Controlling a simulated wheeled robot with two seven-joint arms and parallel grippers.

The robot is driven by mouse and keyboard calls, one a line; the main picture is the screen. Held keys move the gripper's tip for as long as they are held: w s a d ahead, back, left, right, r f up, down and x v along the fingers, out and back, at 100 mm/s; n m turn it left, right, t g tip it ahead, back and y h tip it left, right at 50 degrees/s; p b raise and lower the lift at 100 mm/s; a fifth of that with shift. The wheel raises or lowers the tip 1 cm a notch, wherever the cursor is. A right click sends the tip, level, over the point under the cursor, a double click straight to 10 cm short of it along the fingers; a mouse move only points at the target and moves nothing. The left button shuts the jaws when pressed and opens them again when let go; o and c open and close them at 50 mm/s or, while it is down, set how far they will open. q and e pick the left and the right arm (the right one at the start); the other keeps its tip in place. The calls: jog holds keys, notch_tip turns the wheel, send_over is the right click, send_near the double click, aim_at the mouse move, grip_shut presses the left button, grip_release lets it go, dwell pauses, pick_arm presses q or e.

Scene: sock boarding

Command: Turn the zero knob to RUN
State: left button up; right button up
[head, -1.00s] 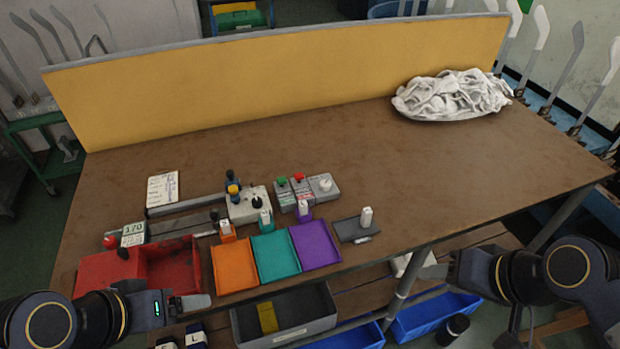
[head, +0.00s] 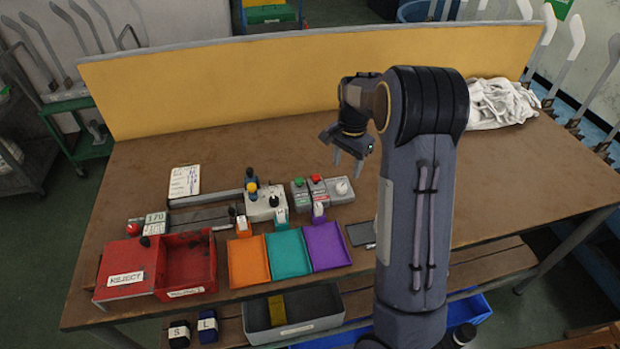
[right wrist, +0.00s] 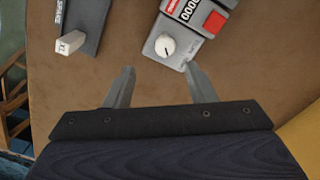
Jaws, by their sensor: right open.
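The white zero knob (head: 342,188) sits on the right end of a small grey box on the table. In the right wrist view the knob (right wrist: 165,45) shows a dark pointer line on its face; its label is too small to read. My right gripper (head: 347,166) is open and empty above the table, close to the knob box. In the right wrist view its fingertips (right wrist: 159,69) lie apart, either side of the near end of the box, with the knob just beyond them. They do not appear to touch it. My left gripper is out of view.
A counter (right wrist: 188,10) and a red button (right wrist: 214,22) adjoin the knob. Orange (head: 249,260), teal (head: 295,255) and purple (head: 326,246) trays and a red reject bin (head: 187,262) stand in front. A white cloth pile (head: 500,102) lies at the back right.

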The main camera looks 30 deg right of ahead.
aim_at(341, 186)
jog(key=shift+w+a+f, duration=0.1)
jog(key=shift+w+f, duration=0.15)
jog(key=shift+w, duration=0.15)
jog(key=shift+w+f, duration=0.1)
jog(key=shift+f, duration=0.2)
notch_tip(341, 186, down, 7)
jog(key=shift+f+p, duration=0.1)
jog(key=shift+p, duration=0.2)
jog(key=c, duration=1)
